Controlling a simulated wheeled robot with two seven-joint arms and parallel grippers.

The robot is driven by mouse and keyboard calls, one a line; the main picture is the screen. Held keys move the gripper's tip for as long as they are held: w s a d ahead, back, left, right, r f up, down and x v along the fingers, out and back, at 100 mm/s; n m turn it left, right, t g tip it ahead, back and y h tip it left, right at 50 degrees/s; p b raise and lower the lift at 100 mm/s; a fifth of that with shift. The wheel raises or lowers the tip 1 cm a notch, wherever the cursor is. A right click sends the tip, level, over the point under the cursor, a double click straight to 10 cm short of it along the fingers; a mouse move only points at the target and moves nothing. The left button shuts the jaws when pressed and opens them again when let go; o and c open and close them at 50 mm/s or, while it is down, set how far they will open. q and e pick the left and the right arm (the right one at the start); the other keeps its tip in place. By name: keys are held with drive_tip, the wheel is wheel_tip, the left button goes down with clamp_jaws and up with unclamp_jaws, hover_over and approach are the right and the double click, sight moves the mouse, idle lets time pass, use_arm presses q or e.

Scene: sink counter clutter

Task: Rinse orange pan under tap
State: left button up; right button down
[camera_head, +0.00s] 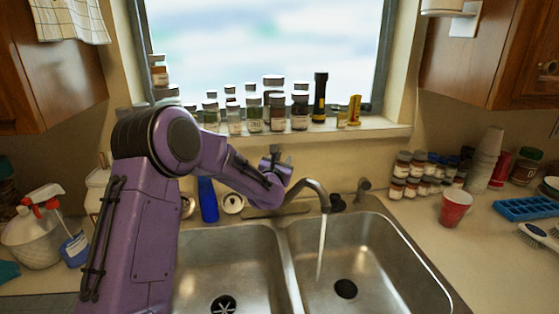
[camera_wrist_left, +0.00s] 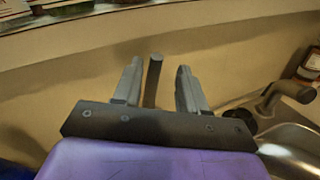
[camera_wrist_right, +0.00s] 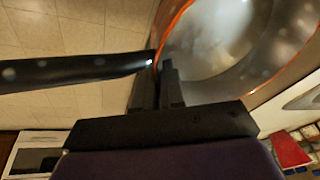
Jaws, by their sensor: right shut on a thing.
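The tap (camera_head: 318,190) arches over the right basin, and water (camera_head: 321,248) runs from it in a thin stream. My left gripper (camera_head: 274,158) is at the tap's base. In the left wrist view its two fingers (camera_wrist_left: 158,85) are apart, with the upright tap lever (camera_wrist_left: 152,82) between them and a gap on both sides. The orange pan (camera_wrist_right: 225,40) shows in the right wrist view, with an orange rim and a dark handle (camera_wrist_right: 80,70). My right gripper (camera_wrist_right: 158,85) is shut on the pan where handle meets rim. The pan is outside the head view.
The left basin (camera_head: 225,262) and right basin (camera_head: 360,255) look empty. Jars and a torch (camera_head: 320,97) line the sill. Spray bottles (camera_head: 40,230) stand left.

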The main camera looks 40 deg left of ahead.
drive_tip(key=shift+w, duration=0.1)
use_arm(q)
drive_tip(key=shift+s+a, duration=0.1)
use_arm(e)
wheel_tip(320, 180, down, 3)
drive_tip(key=b, duration=0.3)
drive_tip(key=shift+r, duration=0.3)
use_arm(q)
drive_tip(key=v, duration=1.1)
drive_tip(key=shift+s+d, duration=0.3)
drive_tip(key=shift+f, duration=0.1)
